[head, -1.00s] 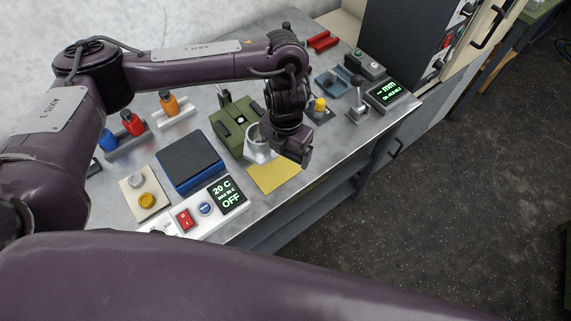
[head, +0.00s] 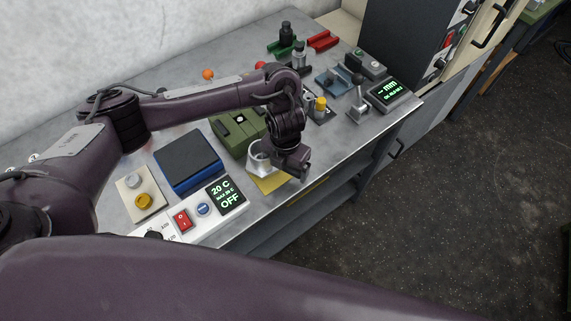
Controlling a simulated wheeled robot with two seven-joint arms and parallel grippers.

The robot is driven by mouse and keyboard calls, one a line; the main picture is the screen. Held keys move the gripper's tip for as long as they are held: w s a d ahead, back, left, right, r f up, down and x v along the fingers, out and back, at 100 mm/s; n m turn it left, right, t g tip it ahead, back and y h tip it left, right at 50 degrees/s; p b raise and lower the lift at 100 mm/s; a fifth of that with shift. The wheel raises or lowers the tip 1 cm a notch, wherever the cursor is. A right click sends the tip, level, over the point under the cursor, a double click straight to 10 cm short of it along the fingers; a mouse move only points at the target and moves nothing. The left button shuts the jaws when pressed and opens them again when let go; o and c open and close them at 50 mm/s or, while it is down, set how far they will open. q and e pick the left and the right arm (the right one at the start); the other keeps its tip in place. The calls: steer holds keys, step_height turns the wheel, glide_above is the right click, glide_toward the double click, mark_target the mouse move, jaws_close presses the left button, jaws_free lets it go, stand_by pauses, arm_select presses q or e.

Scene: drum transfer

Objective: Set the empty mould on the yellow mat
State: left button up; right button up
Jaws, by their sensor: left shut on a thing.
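The mould, a light grey metal cup (head: 257,164), appears at the far-left part of the yellow mat (head: 268,185) in the head view. My left gripper (head: 276,162) is shut on the mould's right side. The mould looks upright and hides part of the mat. I cannot tell whether its base touches the mat or is held just above it. The inside of the mould is mostly hidden. My right gripper is not in view.
A green box (head: 236,130) stands close behind the mould. A blue-edged dark plate device (head: 188,162) and a white control panel (head: 205,207) stand to the left. A lever device (head: 358,104) stands at the right. The table's front edge lies just past the mat.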

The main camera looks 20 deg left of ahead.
arm_select(q)
steer(key=o, duration=1)
steer(key=shift+f, duration=0.1)
steer(key=shift+o, duration=0.9)
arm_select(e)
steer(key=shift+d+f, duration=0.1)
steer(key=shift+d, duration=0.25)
arm_select(q)
step_height(320, 180, up, 11)
steer(key=shift+p, duration=0.8)
steer(key=shift+r, duration=0.65)
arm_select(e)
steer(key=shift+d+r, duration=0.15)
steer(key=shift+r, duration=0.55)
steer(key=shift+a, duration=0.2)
